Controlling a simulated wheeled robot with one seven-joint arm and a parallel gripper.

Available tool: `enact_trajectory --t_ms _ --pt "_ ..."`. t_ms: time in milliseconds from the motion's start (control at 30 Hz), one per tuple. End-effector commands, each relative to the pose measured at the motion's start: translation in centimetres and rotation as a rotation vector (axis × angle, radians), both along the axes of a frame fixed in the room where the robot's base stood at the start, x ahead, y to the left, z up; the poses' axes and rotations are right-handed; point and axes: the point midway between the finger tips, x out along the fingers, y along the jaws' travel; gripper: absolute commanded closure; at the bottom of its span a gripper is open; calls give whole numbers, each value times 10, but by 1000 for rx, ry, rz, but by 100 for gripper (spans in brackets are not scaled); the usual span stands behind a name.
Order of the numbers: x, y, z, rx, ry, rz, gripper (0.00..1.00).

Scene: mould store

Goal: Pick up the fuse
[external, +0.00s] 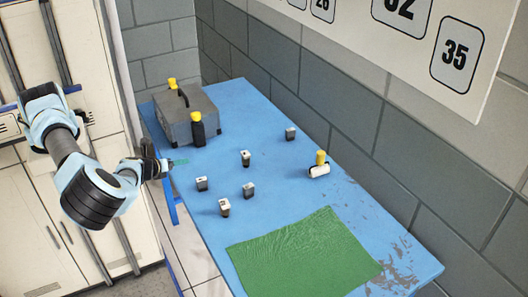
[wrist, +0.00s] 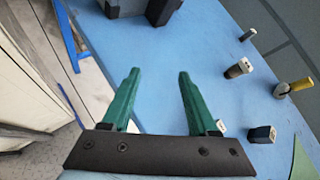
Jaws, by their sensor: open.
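I cannot tell for sure which piece is the fuse. Several small dark blocks with pale tops stand apart on the blue table, among them one at the centre (external: 245,158), one at the back (external: 290,134) and one at the front (external: 224,207). My gripper (external: 181,162) is over the table's left edge, left of the blocks. In the wrist view its green fingers (wrist: 159,74) are apart with only blue table between them. A dark block (wrist: 262,133) lies right of the right finger.
A green cloth (external: 300,258) covers the near end of the blue table (external: 205,225). A block wall (external: 345,110) runs behind; pale cabinets (external: 30,215) stand left.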

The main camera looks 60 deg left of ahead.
Motion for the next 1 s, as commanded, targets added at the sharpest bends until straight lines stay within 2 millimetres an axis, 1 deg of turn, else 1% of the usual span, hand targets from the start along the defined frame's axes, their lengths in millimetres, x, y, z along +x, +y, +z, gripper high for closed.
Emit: enact_trajectory --t_ms 33,167,233,267,300,367,433,467,500,733,867,1000 --pt "9 -2 11 66 -17 -77 40" --pt "31 -13 34 223 -64 -262 40" --pt "41 -22 47 302 -92 -352 40" --pt "40 -32 42 313 -85 -405 40" --pt "34 -50 27 302 -59 -488 40" --pt "26 -72 11 295 -30 -603 40" --pt "11 -96 -10 275 11 -728 40" --pt "9 -97 -13 283 13 -753 40" --pt "10 -94 -13 305 3 -770 40" --pt "8 -91 -17 382 -31 -892 40" --pt "8 -91 -18 401 -41 -922 40" --pt "15 -92 -23 402 -45 -925 40"
